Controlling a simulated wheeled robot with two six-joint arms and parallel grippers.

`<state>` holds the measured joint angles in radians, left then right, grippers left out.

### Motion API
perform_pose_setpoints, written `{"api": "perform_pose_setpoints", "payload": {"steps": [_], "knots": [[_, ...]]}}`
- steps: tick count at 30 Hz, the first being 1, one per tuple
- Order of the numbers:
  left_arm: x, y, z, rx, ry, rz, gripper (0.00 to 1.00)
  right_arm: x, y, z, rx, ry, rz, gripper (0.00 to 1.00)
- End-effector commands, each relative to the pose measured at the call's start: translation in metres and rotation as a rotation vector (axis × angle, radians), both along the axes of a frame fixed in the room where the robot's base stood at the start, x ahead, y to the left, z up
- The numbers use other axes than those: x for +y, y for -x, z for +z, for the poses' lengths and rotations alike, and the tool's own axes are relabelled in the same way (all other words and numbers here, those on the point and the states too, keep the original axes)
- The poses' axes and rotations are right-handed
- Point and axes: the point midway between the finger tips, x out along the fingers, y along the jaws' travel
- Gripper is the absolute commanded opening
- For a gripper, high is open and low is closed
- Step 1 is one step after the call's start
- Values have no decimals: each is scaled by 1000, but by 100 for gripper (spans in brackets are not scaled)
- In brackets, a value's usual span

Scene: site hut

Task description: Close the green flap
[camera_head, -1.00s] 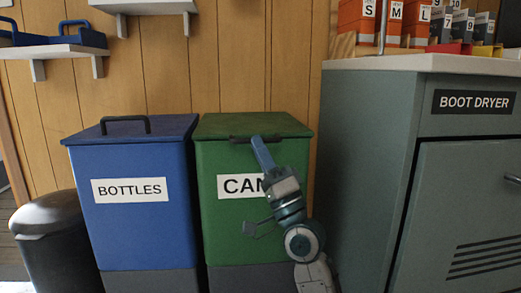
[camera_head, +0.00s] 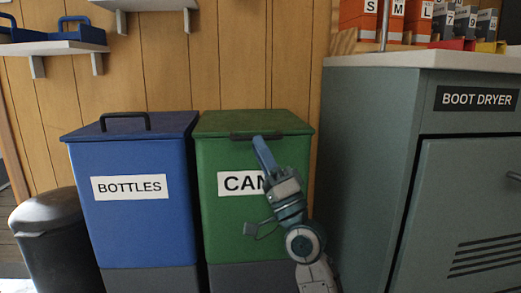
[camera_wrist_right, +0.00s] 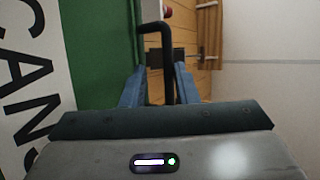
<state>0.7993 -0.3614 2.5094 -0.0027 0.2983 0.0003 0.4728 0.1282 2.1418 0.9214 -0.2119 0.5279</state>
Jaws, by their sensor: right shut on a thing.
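The green flap (camera_head: 250,121) is the lid on top of the green bin (camera_head: 225,225), which bears a white label reading CANS, partly hidden by my right arm. The flap lies level on the bin, with no gap that I can see. Its dark handle (camera_head: 240,137) is at the front edge. My right gripper (camera_head: 258,140) comes up from below in front of the bin and is shut on this handle. In the right wrist view the black handle (camera_wrist_right: 167,60) runs between the blue fingers of the right gripper (camera_wrist_right: 162,85). My left gripper is not in view.
A blue bin (camera_head: 135,225) labelled BOTTLES stands close on the left, with a black waste bin (camera_head: 55,240) beyond it. The grey boot dryer cabinet (camera_head: 370,160) stands close on the right. A wall shelf (camera_head: 145,4) is above the bins.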

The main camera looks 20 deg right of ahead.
Motion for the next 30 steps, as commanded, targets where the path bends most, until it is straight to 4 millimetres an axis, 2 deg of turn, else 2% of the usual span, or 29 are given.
{"api": "perform_pose_setpoints", "payload": {"steps": [1, 9, 15, 21, 30], "knots": [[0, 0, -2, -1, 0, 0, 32, -2, 1, -11, 13, 3, -1, 20], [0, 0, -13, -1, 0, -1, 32, -13, 35, -50, 8, 4, 0, 20], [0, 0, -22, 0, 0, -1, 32, -20, 55, -72, 3, 4, -2, 20], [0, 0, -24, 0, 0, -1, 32, -22, 63, -78, -1, 2, 1, 20], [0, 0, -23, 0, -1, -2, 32, -23, 64, -77, -1, 1, 0, 20]]}}
